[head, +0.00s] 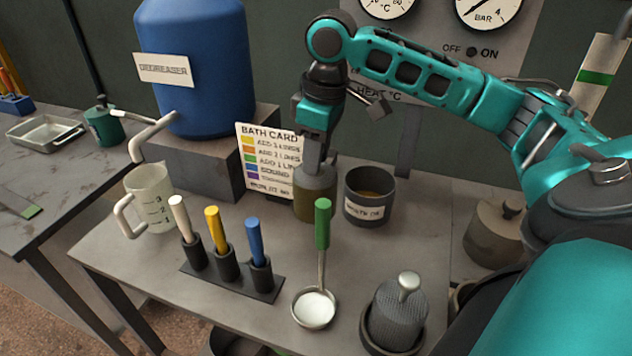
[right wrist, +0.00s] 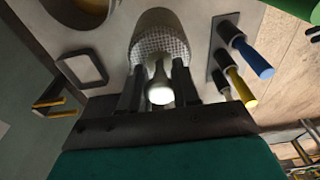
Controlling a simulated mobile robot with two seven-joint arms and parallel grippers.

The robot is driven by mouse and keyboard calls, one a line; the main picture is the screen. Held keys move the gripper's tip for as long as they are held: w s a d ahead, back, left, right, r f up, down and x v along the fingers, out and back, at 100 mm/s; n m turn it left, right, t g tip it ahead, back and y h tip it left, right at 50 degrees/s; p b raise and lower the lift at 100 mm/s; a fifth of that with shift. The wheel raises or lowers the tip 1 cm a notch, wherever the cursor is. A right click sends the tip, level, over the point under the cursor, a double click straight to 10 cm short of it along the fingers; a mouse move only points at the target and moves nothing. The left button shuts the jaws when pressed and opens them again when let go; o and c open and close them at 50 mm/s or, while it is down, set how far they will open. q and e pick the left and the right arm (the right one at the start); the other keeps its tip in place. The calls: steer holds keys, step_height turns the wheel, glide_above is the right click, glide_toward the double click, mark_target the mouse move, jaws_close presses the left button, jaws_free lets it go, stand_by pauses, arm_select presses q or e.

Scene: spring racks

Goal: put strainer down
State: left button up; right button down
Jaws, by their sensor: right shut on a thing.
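My right gripper (head: 314,160) points down at the middle back of the table. It is shut on the pale knob (right wrist: 160,90) of a mesh-walled strainer (right wrist: 160,45) in the right wrist view. In the head view the held strainer (head: 316,180) shows as a grey cylinder with an olive lower part, upright between the bath card and a dark pot. Whether its base touches the table or sits in something, I cannot tell. A similar mesh cylinder with a knob (head: 402,305) stands in a dark dish at the front right. My left gripper is not in view.
A dark pot (head: 369,196) stands just right of the held strainer, and the bath card (head: 262,160) is close on its left. A rack (head: 232,275) with white, yellow and blue handles, a green-handled ladle (head: 321,240) and a measuring jug (head: 150,195) stand nearer the front.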

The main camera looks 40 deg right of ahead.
mark_target(316, 184)
steer(key=shift+f, duration=3.2)
steer(key=shift+f, duration=0.15)
steer(key=c, duration=0.8)
jaws_free()
steer(key=r, duration=0.4)
steer(key=s+r, duration=0.1)
steer(key=r, duration=0.7)
steer(key=shift+s+d+r, duration=0.15)
steer(key=shift+d, duration=0.1)
